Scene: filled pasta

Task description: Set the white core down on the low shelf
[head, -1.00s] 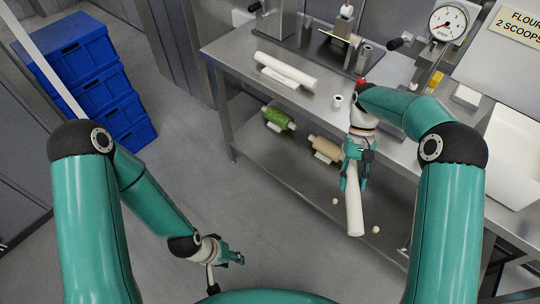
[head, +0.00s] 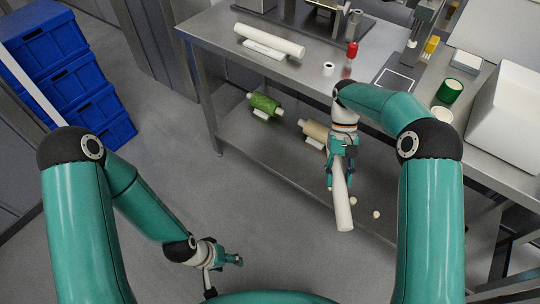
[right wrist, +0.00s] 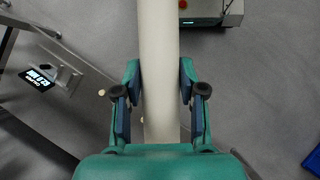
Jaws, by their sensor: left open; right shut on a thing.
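The white core (head: 343,205) is a long pale cylinder, held near its upper part by my right gripper (head: 340,174). It hangs steeply, slightly tilted, in front of the low shelf (head: 250,150) in the head view. In the right wrist view the core (right wrist: 158,60) runs between both fingers, which close on its sides. I cannot tell whether its lower end touches anything. The low shelf is a grey metal surface under the steel table. My left gripper (head: 232,261) is open and empty, low over the floor at the lower left.
Another white roll (head: 269,41) lies on the table (head: 225,50) above. Blue crates (head: 60,75) stand at the left. The shelf's front left part is clear.

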